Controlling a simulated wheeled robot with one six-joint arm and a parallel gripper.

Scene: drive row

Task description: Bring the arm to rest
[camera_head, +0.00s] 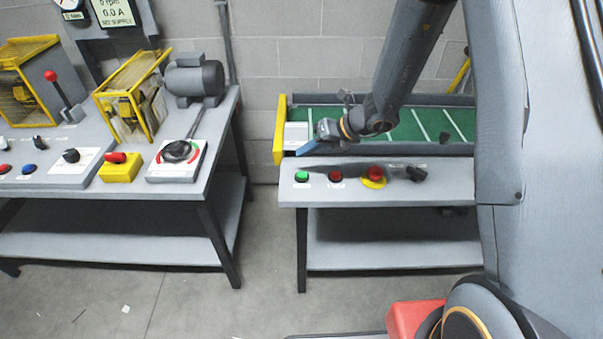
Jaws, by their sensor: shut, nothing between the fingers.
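My gripper (308,149) is shut and empty. It points left and slightly down over the right-hand bench (290,190), near the left end of the green conveyor belt (325,113). My arm comes down to it from the upper right. The gripper hangs above the strip behind the push buttons. I cannot tell its exact height above the bench, but it does not appear to touch anything. Part of the belt is hidden behind my arm.
The right bench carries a green button (302,176), red buttons (335,176) and a black knob (417,173). The left bench (225,115) holds a motor (194,79), a rotary switch (177,150), a yellow cage (128,92) and a red-knobbed lever (51,77). A floor gap (265,215) separates the benches.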

